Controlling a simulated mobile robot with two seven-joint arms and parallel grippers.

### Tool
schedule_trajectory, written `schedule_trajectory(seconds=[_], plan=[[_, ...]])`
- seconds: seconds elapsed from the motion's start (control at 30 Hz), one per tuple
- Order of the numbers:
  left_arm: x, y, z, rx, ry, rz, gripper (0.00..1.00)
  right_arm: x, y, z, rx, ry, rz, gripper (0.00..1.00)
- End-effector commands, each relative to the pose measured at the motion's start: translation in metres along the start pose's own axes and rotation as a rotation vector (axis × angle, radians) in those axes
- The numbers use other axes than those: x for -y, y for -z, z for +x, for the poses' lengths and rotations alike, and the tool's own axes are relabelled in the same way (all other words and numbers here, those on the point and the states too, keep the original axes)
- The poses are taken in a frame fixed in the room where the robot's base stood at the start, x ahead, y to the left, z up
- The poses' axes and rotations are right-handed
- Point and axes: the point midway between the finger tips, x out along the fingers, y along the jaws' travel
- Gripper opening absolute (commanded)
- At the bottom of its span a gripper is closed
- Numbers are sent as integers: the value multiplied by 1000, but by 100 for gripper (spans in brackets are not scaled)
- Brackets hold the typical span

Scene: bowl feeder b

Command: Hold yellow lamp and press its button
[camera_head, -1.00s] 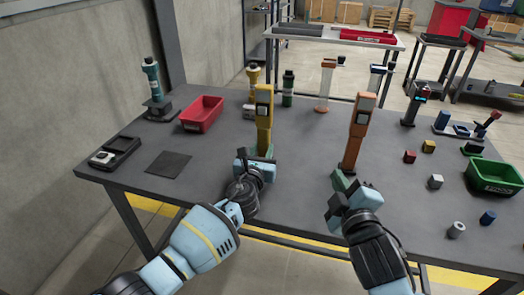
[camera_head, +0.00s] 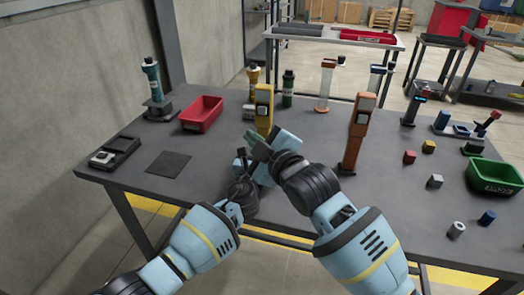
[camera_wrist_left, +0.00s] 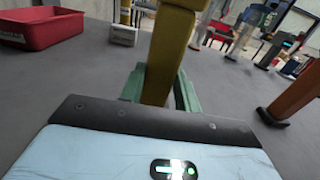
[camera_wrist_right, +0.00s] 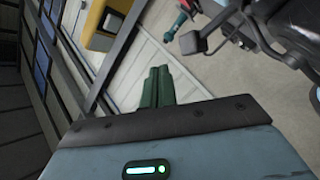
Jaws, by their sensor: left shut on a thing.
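The yellow lamp (camera_head: 263,110) stands upright near the middle of the table, its lower part hidden by my right gripper. In the left wrist view, the green fingers of my left gripper (camera_wrist_left: 160,88) are shut on the lamp's yellow body (camera_wrist_left: 172,50). In the head view my left gripper is largely hidden behind the right one. My right gripper (camera_head: 254,140) is in front of the lamp, below its head. In the right wrist view its fingers (camera_wrist_right: 157,86) are together and empty. The lamp's yellow head (camera_wrist_right: 98,38) shows at upper left, apart from the fingertips.
An orange lamp (camera_head: 357,130) stands to the right. A red bin (camera_head: 202,113) is to the left, with a dark mat (camera_head: 168,164) in front of it. A green bin (camera_head: 494,177) and several small blocks are on the right. Other lamps stand at the back.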

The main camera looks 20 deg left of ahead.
Motion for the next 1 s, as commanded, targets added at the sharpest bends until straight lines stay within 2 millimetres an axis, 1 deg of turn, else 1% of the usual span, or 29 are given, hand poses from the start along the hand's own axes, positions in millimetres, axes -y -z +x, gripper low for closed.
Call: schedule_trajectory(seconds=[0.03, 0.47, 0.6, 0.8, 1.0], plan=[[0, 4, -1, -7, -1, 1, 0, -2, -2, 3, 0, -1, -1, 0], [0, 4, -1, -7, -1, 1, 0, -29, -28, 38, 2, -2, -3, 0], [0, 4, -1, -7, -1, 1, 0, -33, -33, 48, -2, 3, -3, 0], [0, 4, -1, -7, -1, 1, 0, -40, -40, 56, 0, 1, -3, 0], [0, 4, -1, -7, -1, 1, 0, -43, -43, 58, 1, -2, -1, 0]])
